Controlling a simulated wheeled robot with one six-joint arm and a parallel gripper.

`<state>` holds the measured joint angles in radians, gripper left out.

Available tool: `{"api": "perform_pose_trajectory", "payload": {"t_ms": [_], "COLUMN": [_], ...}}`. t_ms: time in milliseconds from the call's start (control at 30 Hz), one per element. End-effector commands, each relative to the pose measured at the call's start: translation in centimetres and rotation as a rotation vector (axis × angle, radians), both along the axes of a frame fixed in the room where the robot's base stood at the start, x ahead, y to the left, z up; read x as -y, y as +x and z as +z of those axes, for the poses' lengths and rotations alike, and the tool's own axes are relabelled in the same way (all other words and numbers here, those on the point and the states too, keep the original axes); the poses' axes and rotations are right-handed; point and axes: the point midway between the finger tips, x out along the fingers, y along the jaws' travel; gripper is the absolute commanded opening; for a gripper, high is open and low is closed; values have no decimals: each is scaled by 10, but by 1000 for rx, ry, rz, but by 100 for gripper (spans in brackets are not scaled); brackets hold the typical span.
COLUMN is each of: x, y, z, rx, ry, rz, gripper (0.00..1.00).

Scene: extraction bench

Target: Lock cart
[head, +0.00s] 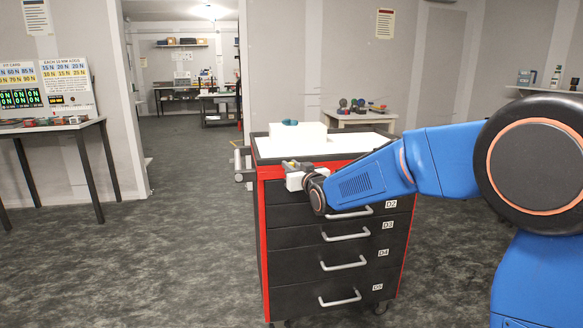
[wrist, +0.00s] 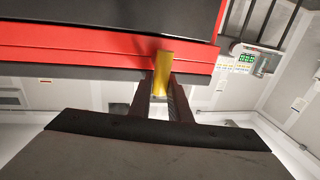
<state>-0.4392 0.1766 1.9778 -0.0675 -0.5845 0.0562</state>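The cart (head: 262,235) is a red and black drawer cabinet standing in front of me, with grey handles and drawers labelled D2 to D5. My gripper (head: 290,170) is at the upper left of the cart's front, by the red top edge. In the wrist view, a yellow tab (wrist: 162,72) stands out at the cart's red edge (wrist: 90,55). The tab lies between my two fingertips (wrist: 163,88) and fills the gap, so the gripper looks shut on it. The head view does not show the tab, and my wrist hides part of the top drawer.
A white box (head: 300,138) with a small teal object (head: 290,122) stands on the cart top. A side table (head: 50,126) with a display panel (head: 50,85) is at the left. A further table (head: 360,117) stands behind the cart. The floor left of the cart is clear.

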Motion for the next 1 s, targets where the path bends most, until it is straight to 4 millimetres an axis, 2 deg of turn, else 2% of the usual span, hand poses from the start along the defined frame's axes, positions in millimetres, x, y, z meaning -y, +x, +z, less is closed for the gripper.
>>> {"api": "perform_pose_trajectory", "payload": {"t_ms": [267, 467, 1000], "x": [1, 3, 15], "y": [0, 1, 4], "z": [0, -1, -5], "rx": [-5, -26, -157], "ry": [16, 90, 542], "rz": [0, 0, 0], "gripper": [0, 0, 0]}}
